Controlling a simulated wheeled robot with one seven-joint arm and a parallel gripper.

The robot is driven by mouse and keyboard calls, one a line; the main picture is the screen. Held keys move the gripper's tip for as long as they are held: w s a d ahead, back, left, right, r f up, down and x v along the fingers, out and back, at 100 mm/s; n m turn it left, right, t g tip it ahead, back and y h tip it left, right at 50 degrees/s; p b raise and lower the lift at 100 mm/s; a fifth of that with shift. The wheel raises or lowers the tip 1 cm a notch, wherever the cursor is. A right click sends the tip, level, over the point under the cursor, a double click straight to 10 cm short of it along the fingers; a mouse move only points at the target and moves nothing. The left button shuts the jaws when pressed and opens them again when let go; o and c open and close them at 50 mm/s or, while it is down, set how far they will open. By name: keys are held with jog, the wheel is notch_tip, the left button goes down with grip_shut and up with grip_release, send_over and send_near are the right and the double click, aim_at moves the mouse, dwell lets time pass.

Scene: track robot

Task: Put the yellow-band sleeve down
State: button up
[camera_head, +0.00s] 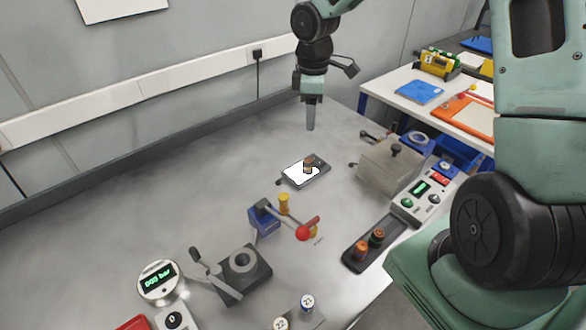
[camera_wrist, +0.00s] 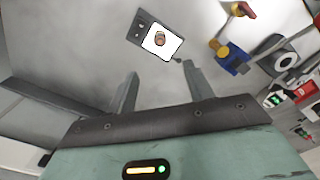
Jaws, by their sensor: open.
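My gripper (camera_head: 311,118) hangs above the bench, beyond the white pad (camera_head: 294,176). In the wrist view my gripper (camera_wrist: 160,72) is open, with nothing between its two fingers. A small brownish sleeve (camera_head: 308,166) stands upright on the white pad, which lies on a dark grey plate (camera_head: 321,173). The sleeve also shows in the wrist view (camera_wrist: 160,39), ahead of and apart from the fingertips. It is too small for me to tell whether its band is yellow.
A blue clamp (camera_head: 264,218) with a red-knobbed lever stands nearer the camera. A black rack (camera_head: 357,262) with orange-topped pieces, a control box (camera_head: 417,195) and a grey block (camera_head: 390,170) are to the right. A pressure gauge (camera_head: 158,281) is front left. The left bench is clear.

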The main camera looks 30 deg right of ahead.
aim_at(308, 160)
notch_tip(308, 160, down, 17)
jog(key=shift+a+p, duration=0.1)
jog(key=shift+p, duration=0.75)
grip_shut()
